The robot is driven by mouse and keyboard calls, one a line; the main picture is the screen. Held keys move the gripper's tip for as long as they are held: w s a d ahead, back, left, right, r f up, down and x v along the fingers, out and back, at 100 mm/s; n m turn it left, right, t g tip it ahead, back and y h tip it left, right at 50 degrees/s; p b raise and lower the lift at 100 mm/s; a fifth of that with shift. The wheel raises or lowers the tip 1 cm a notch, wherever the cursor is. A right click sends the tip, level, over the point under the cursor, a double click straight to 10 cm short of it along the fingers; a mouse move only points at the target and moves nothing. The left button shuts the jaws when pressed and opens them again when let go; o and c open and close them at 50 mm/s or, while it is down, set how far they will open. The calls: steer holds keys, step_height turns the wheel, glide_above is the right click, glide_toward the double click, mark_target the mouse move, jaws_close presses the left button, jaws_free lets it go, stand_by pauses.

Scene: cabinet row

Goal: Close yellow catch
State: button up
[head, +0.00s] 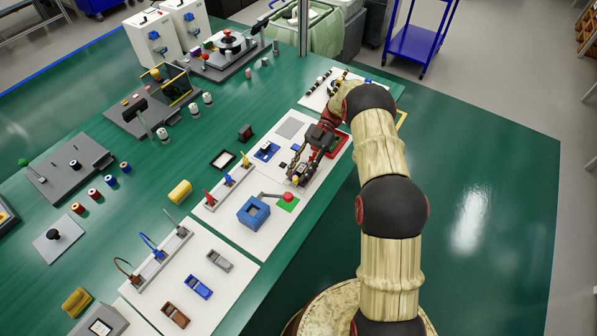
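A small upright yellow piece (245,161) stands at the far end of a grey strip on the white panel, in line with a blue one (228,179) and a red one (210,197). It looks like the yellow catch, but it is too small to tell whether it is open or closed. My gripper (296,180) is low over the white panel, to the right of the yellow piece and apart from it. A small yellow spot shows at its fingertips; I cannot tell what it belongs to. The fingers are too small to read.
A blue box (253,212) and a red knob (288,197) on a lever stand just nearer than my gripper. A blue block (266,151) lies to its left. A yellow block (180,192) lies left of the panel. The green table (480,170) is bare at right.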

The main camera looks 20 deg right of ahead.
steer(key=shift+r, duration=0.1)
step_height(320, 180, up, 10)
stand_by(0.5)
